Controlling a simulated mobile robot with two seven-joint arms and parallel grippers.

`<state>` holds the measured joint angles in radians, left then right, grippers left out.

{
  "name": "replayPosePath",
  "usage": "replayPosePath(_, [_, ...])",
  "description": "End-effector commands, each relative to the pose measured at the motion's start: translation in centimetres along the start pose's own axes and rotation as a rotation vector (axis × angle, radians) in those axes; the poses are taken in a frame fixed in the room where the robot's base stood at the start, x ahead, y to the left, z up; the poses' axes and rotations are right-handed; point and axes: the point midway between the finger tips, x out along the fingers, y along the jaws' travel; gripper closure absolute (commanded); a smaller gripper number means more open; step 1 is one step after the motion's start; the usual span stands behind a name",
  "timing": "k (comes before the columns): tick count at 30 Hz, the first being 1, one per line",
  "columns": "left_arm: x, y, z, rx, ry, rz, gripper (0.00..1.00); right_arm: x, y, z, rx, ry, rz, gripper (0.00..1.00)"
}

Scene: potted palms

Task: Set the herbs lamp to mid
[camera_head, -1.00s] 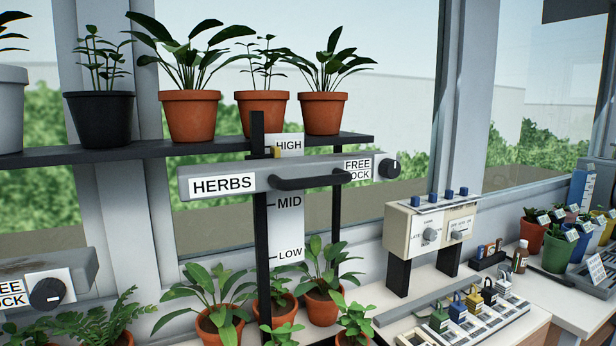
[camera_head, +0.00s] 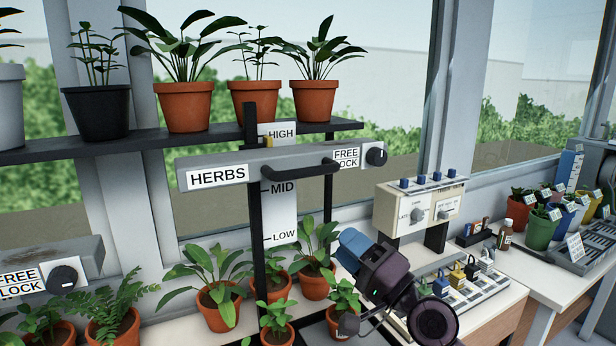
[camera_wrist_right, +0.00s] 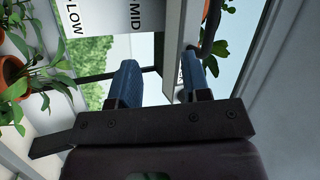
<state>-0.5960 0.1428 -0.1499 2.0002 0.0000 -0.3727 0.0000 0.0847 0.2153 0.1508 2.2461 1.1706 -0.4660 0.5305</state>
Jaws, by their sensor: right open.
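The herbs lamp (camera_head: 225,172) is a grey bar marked HERBS, with a black handle (camera_head: 302,172) and a dark knob (camera_head: 376,155) beside a FREE/LOCK label. It hangs on a black post before a white scale (camera_head: 280,215) reading HIGH, MID and LOW. The bar sits between HIGH and MID, its small brass marker (camera_head: 268,141) near HIGH. My right gripper (camera_head: 354,246) is below and right of the handle, apart from it. In the right wrist view its blue fingers (camera_wrist_right: 160,84) are open and empty, with the scale and lamp bar (camera_wrist_right: 172,50) beyond. My left gripper is out of view.
Potted plants stand on the shelf (camera_head: 150,139) above and on the bench below the lamp. A beige control box (camera_head: 415,210) is to the right, with a tray of coloured padlocks (camera_head: 470,285) before it. Another lamp (camera_head: 40,262) is at lower left.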

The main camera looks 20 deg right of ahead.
Motion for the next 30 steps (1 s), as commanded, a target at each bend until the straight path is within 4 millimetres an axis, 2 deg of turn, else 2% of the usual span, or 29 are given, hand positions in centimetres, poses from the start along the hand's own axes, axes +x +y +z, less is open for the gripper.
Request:
replayPosePath(1, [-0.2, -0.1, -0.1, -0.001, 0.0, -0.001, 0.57, 0.9, -2.3, -0.6, 0.04, -0.007, -0.055, 0.57])
replayPosePath(3, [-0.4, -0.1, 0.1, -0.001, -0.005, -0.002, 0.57, 1.5, -4.2, -1.1, 0.093, -0.019, -0.108, 0.57])
replayPosePath(6, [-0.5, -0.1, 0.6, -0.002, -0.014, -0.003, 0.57, 1.9, -5.8, -1.5, 0.137, -0.031, -0.151, 0.57])
replayPosePath(11, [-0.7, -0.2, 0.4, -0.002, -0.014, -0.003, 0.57, 2.7, -6.5, -1.6, 0.154, -0.035, -0.166, 0.57])
replayPosePath(14, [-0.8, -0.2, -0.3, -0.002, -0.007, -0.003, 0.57, 4.0, -6.7, -1.6, 0.154, -0.034, -0.167, 0.57])
replayPosePath(24, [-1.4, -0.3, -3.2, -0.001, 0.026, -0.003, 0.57, 9.6, -7.7, -1.4, 0.152, -0.035, -0.165, 0.57])
replayPosePath(30, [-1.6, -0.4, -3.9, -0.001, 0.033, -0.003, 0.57, 11.8, -7.8, -1.3, 0.151, -0.034, -0.162, 0.57])
